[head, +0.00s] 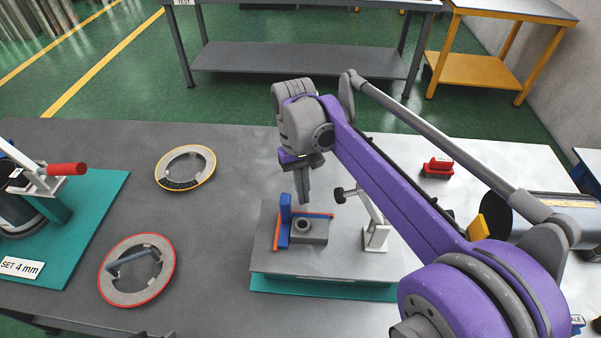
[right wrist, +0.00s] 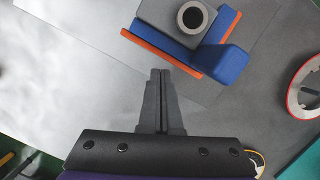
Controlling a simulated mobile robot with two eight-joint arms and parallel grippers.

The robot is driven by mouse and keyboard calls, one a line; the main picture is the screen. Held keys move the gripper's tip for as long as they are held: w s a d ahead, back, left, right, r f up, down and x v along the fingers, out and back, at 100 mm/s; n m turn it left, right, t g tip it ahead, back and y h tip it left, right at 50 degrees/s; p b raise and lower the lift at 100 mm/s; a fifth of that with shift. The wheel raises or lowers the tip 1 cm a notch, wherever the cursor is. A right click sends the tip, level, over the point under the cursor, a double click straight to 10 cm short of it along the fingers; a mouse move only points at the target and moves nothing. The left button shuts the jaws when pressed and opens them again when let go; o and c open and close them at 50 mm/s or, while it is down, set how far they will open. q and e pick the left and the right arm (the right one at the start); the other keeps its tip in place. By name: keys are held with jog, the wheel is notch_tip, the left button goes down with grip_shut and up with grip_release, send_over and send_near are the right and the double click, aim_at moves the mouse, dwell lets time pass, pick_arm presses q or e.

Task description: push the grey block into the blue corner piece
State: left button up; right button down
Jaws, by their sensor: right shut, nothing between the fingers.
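The grey block (head: 313,231), with a round, dark-holed boss on top, sits on a raised grey plate. The blue corner piece (head: 284,218), edged with orange strips, stands along two of its sides. In the right wrist view the block (right wrist: 154,12) lies inside the angle of the blue piece (right wrist: 231,65), close against its walls; I cannot tell if a thin gap remains. My right gripper (head: 305,201) is shut and empty. In the right wrist view its fingertips (right wrist: 160,73) are outside the corner, apart from the orange strip. My left gripper is not in view.
A toggle clamp (head: 376,232) stands right of the block on the plate (head: 320,262). Two ring-shaped discs (head: 186,167) (head: 137,270) lie to the left. A teal board with a red-handled clamp (head: 66,169) is at far left. A red object (head: 437,168) sits at the back right.

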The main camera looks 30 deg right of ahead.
aim_at(312, 217)
jog(key=shift+s+a+r, duration=0.1)
jog(key=shift+s+a, duration=0.05)
jog(key=shift+s, duration=0.75)
jog(key=shift+s+a+r, duration=0.1)
jog(key=shift+s, duration=0.8)
jog(key=shift+s+a, duration=0.1)
jog(key=shift+s, duration=0.65)
